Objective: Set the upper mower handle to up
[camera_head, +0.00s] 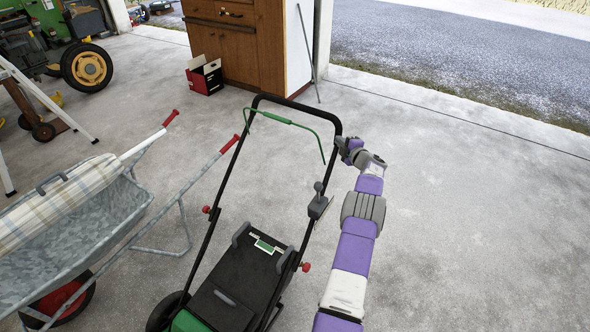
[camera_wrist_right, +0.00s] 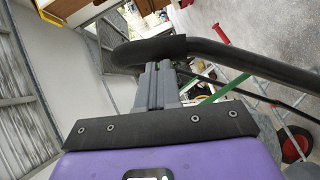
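The green and black mower stands on the concrete floor in the lower middle of the head view. Its upper handle (camera_head: 300,105) is a black tube loop that rises above the deck, with a thin green bar (camera_head: 278,118) along it. My right gripper (camera_head: 347,146) is beside the loop's upper right corner. In the right wrist view the handle tube (camera_wrist_right: 230,55) crosses just beyond the fingers (camera_wrist_right: 155,84). The fingers look closed together, and the tube hides their tips. Whether they touch the tube is unclear. My left gripper is not in view.
A wheelbarrow (camera_head: 97,220) with a checked cushion stands close on the mower's left. A wooden cabinet (camera_head: 225,45) and a red and black box (camera_head: 204,77) are at the back. Open concrete floor (camera_head: 480,210) lies to the right.

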